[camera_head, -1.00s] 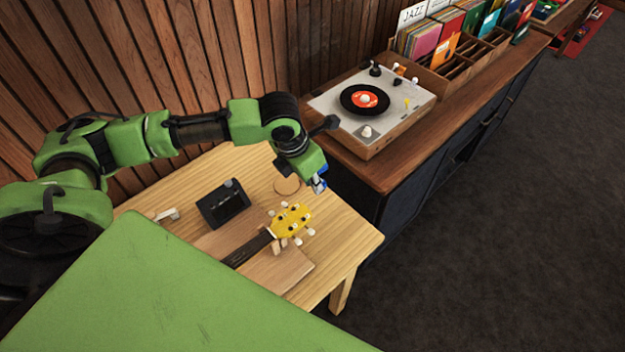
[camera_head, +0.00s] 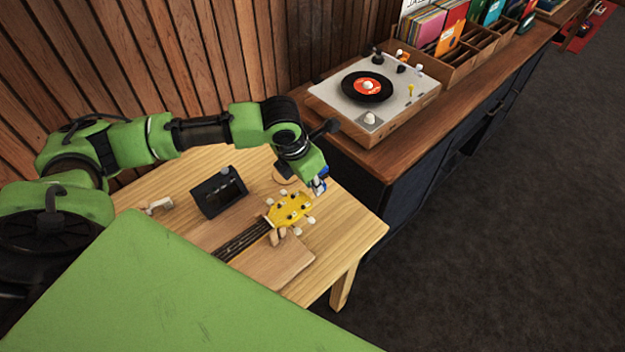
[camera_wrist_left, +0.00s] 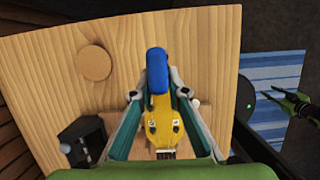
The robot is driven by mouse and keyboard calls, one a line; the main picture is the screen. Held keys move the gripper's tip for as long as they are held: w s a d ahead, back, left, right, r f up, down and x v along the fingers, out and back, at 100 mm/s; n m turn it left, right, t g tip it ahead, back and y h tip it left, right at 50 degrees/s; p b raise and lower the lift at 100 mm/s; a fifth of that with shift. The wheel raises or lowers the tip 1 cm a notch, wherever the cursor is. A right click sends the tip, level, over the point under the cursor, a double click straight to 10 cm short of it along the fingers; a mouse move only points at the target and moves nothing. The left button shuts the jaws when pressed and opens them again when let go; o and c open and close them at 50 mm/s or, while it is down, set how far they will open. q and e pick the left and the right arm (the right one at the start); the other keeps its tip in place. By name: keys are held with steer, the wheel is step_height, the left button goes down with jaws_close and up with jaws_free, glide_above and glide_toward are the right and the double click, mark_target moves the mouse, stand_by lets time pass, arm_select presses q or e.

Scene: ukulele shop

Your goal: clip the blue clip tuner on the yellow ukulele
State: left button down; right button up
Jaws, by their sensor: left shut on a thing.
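The yellow ukulele's headstock (camera_head: 290,208) lies on a wooden board on the table, its dark neck (camera_head: 243,241) running toward the lower left. My left gripper (camera_head: 319,186) is just beyond the headstock's far end in the head view. It is shut on the blue clip tuner (camera_wrist_left: 157,71), which shows between the fingers in the left wrist view. In that view the yellow headstock (camera_wrist_left: 161,128) is directly below the tuner. I cannot tell whether they touch. My right gripper is not clearly in the head view.
A black box-like device (camera_head: 219,192) stands left of the headstock. A round wooden disc (camera_wrist_left: 94,63) lies on the table (camera_head: 350,232). A record player (camera_head: 385,92) stands on the cabinet behind. The table's front right corner is clear.

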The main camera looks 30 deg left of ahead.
mark_target(302, 198)
arm_select(q)
steer(key=shift+r+p, duration=0.2)
steer(key=shift+p, duration=0.85)
stand_by(1.1)
steer(key=shift+s+a+p, duration=0.15)
steer(key=shift+s+p, duration=0.35)
steer(key=shift+p, duration=0.1)
stand_by(0.8)
steer(key=shift+p, duration=0.45)
stand_by(0.4)
steer(key=shift+s+a+p, duration=0.3)
steer(key=shift+s+p, duration=0.45)
steer(key=shift+p, duration=0.05)
steer(key=shift+s+a+p, duration=0.3)
steer(key=shift+s+p, duration=0.45)
steer(key=shift+p, duration=0.05)
stand_by(2.0)
